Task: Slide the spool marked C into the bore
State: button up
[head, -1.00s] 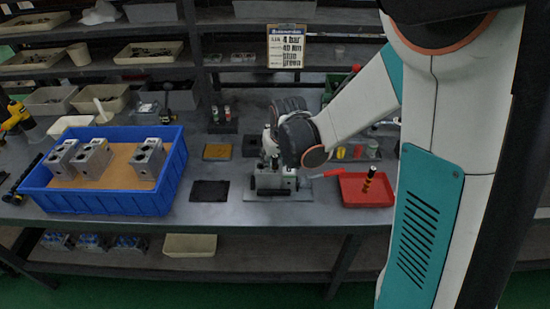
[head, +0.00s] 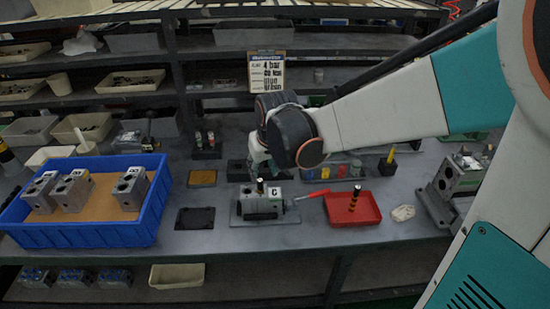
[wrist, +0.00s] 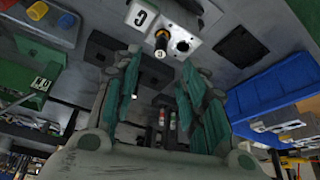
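The grey valve block (head: 262,206) is clamped in a fixture on the bench. A white label with a C shows on it, also in the wrist view (wrist: 143,15). A dark spool with a pale band (head: 260,186) stands upright, its upper end sticking out of the block's top. In the wrist view the spool (wrist: 161,43) has a small mark on its end, too small to read surely, and an open round hole (wrist: 183,45) lies beside it. My gripper (wrist: 160,72) is open and empty, apart from the spool. In the head view it is above and behind the block, partly hidden by my wrist.
A red tray (head: 336,212) right of the block holds another spool (head: 355,197) with orange bands. A red handle (head: 312,195) points toward it. A blue bin (head: 95,236) with several blocks stands left. A larger block unit (head: 450,185) stands right. A black pad (head: 195,218) lies left of the fixture.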

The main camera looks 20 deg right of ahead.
jog(key=shift+v, duration=1.3)
jog(key=shift+s+f, duration=0.1)
jog(key=shift+s, duration=0.1)
